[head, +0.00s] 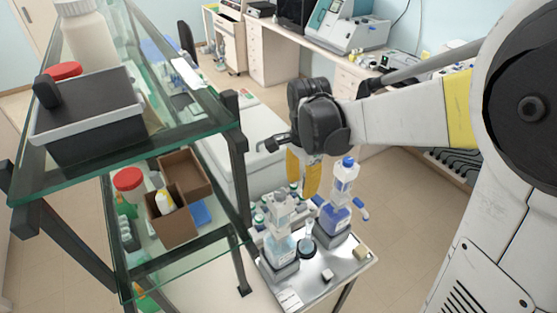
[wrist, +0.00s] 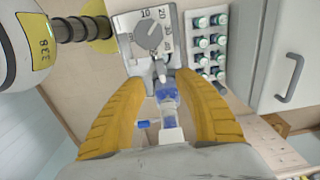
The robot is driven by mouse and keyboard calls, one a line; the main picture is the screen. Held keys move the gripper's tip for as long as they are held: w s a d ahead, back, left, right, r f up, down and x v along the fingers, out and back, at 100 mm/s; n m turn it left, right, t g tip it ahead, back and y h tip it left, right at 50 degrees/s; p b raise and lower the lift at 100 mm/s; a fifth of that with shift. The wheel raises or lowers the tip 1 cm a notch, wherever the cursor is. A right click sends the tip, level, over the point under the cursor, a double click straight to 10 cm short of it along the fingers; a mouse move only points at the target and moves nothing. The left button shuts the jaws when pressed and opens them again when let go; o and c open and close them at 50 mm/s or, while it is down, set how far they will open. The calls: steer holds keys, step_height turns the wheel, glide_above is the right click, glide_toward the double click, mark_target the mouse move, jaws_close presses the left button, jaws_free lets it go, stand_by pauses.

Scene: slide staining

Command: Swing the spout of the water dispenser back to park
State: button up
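On a small side table in the head view stand two bottle-like units on grey bases. The left one (head: 281,240) holds pale blue liquid, and the right one (head: 337,212) has a blue cap and darker blue liquid. A blue-tipped arm sticks out right of the right unit (head: 361,210). I cannot tell for sure which is the water dispenser. My gripper (head: 303,185) points down over the table, its yellow fingers above and between the units. In the wrist view the fingers (wrist: 160,80) are apart, with a clear and blue unit (wrist: 170,105) and a small blue tip (wrist: 144,124) showing between them.
A numbered dial (wrist: 150,36) and a rack of capped bottles (wrist: 207,42) show beyond the fingers. A small dish (head: 306,247) sits between the units. A glass shelf rack (head: 190,150) with boxes stands close on the left. Open floor (head: 400,200) lies right of the table.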

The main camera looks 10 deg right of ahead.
mark_target(300, 209)
step_height(300, 209, down, 11)
steer(key=shift+d+r+b, duration=0.1)
steer(key=shift+b, duration=0.45)
jaws_close()
